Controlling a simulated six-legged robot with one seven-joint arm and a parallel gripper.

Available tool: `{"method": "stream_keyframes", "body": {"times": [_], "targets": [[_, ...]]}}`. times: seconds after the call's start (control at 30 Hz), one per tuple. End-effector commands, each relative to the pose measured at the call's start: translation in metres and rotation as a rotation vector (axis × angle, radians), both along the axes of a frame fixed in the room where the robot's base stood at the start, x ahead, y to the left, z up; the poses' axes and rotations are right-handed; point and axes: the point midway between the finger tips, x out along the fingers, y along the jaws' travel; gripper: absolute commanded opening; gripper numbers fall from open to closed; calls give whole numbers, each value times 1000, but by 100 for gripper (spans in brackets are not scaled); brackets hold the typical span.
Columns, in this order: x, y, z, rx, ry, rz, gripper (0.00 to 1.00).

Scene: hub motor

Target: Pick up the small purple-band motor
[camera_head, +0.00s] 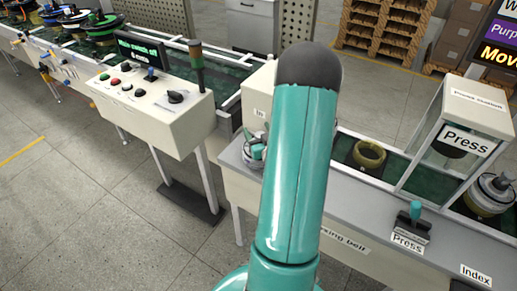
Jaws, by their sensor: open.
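I cannot make out a small motor with a purple band for certain. Several round motor-like parts (97,27) stand on the line at the far upper left, too small to tell their band colours surely. A pale round motor-like part (488,193) sits at the right edge, partly cut off. A yellowish ring-shaped part (368,155) lies on the green belt right of my arm. My teal arm rises through the middle and hides part of the bench. My gripper is not visible.
A control console (140,95) with buttons and a screen stands left. A clear-sided press housing (470,125) and a teal-handled press lever (412,215) stand right. Teal-handled items (255,148) sit on the bench beside my arm. The floor (95,215) at lower left is clear.

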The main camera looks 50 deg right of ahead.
Motion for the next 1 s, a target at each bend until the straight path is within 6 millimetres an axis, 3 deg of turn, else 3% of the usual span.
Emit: {"method": "stream_keyframes", "body": {"times": [0.13, 0.43, 1.0], "targets": [[-1, 1, 0, 0, 0, 1, 61], [-1, 1, 0, 0, 0, 1, 2], [4, -2, 5, -5, -5, 1, 0]]}}
